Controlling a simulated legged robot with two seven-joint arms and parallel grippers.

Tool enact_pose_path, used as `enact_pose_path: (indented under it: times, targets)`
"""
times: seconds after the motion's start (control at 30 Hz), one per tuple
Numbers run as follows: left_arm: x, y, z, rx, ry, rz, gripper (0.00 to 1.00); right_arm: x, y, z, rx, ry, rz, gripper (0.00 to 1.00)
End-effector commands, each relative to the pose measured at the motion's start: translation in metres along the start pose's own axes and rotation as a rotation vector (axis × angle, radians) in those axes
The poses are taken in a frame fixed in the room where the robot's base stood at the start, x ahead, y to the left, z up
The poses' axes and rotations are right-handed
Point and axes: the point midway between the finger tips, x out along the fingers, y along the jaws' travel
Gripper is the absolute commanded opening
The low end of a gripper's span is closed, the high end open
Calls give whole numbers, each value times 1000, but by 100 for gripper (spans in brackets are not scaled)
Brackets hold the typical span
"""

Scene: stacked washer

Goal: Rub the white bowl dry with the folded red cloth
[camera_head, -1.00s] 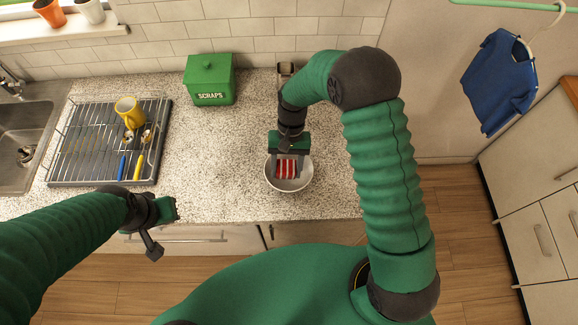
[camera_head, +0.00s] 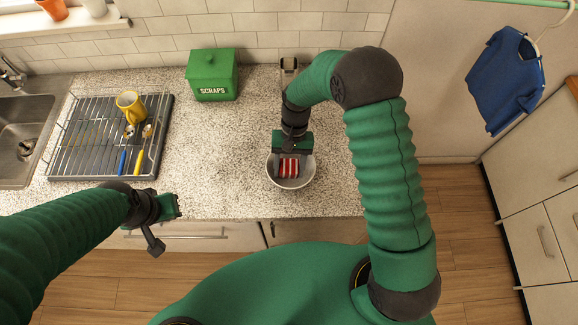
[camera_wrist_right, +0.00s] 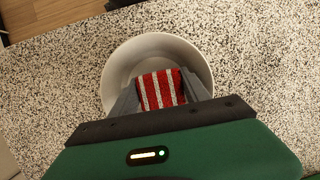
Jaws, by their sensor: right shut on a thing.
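The white bowl (camera_head: 304,180) stands upright on the speckled counter, near its front edge. The folded red cloth (camera_head: 289,168) has white stripes and is inside the bowl. My right gripper (camera_head: 289,160) is over the bowl, shut on the cloth, with its fingers reaching down inside the rim. In the right wrist view the cloth (camera_wrist_right: 160,90) sits between the two grey fingers, and the bowl (camera_wrist_right: 150,46) curves around them. Whether the cloth touches the bowl's wall is hard to tell. My left gripper (camera_head: 166,225) hangs in front of the counter edge, away from the bowl; its fingers are unclear.
A green SCRAPS bin (camera_head: 212,76) stands at the back of the counter. A dish rack (camera_head: 70,150) at left holds a yellow mug (camera_head: 131,105) and several utensils, beside the sink (camera_head: 18,140). The counter between rack and bowl is clear. A blue shirt (camera_head: 505,80) hangs at right.

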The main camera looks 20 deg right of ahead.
Motion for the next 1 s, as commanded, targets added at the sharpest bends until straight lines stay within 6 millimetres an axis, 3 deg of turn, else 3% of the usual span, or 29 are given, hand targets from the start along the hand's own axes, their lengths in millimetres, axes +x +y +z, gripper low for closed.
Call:
enact_pose_path:
  times: [0.53,1.0]
  targets:
    - [-7,0,-2,0,0,0,0,0,8,8,1,-1,1,22]
    - [-6,0,-1,0,0,0,0,-1,8,2,1,1,0,22]
